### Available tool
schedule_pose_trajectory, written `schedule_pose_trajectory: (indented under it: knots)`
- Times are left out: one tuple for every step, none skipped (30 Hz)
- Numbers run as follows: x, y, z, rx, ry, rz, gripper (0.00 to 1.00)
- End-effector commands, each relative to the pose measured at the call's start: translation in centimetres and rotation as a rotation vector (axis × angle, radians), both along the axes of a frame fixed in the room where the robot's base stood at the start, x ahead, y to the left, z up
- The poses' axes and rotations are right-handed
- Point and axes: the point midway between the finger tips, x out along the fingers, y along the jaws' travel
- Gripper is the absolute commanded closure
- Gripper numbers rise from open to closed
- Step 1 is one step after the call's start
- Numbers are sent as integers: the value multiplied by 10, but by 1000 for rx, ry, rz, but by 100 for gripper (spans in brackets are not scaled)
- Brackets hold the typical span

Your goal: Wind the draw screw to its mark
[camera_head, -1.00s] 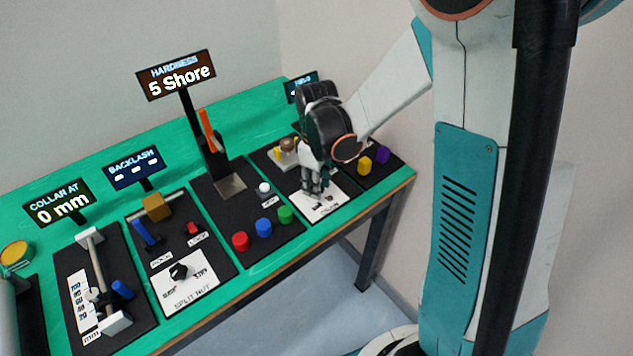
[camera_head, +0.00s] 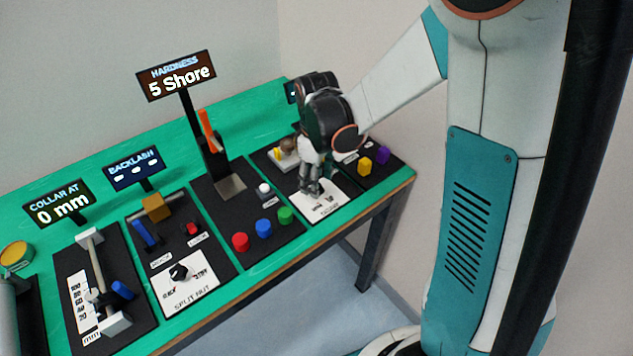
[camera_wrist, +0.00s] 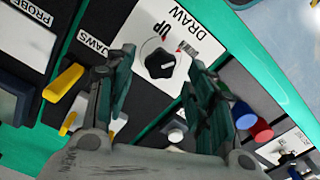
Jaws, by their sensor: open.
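At the left station in the head view, a pale rod (camera_head: 97,262) runs between two light blocks, with a blue handle (camera_head: 122,290) at its near end. A scale plate in mm (camera_head: 80,303) lies beside it, and its display (camera_head: 58,204) reads "COLLAR AT 0 mm". My gripper (camera_head: 311,188) is over the white plate of a station near the right end of the bench. In the wrist view, my open, empty gripper (camera_wrist: 158,60) has its fingers either side of a black knob (camera_wrist: 160,64) on a plate lettered "DRAW" and "UP". Contact with the knob cannot be told.
The split nut knob (camera_head: 180,272) sits between the left and middle stations. Red (camera_head: 240,242), blue (camera_head: 264,228) and green (camera_head: 285,215) buttons stand up at the middle station. A yellow lever (camera_wrist: 63,82) is left of my fingers in the wrist view.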

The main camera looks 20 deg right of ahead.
Motion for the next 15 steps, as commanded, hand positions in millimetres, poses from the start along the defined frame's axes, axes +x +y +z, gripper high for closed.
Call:
schedule_pose_trajectory:
  knots:
    - [-1,0,10,0,0,0,50]
    - [-1,0,15,0,0,0,50]
    - [-1,0,24,0,0,0,50]
    - [-1,0,30,0,0,0,50]
    - [-1,0,36,0,0,0,50]
    - [-1,0,44,0,0,0,50]
    - [-1,0,50,0,0,0,50]
    - [-1,0,56,0,0,0,50]
    - [-1,0,63,0,0,0,50]
    - [-1,0,68,0,0,0,50]
    - [-1,0,73,0,0,0,50]
    - [-1,0,79,0,0,0,50]
    - [0,0,82,0,0,0,50]
    - [0,0,86,0,0,0,50]
    - [0,0,90,0,0,0,50]
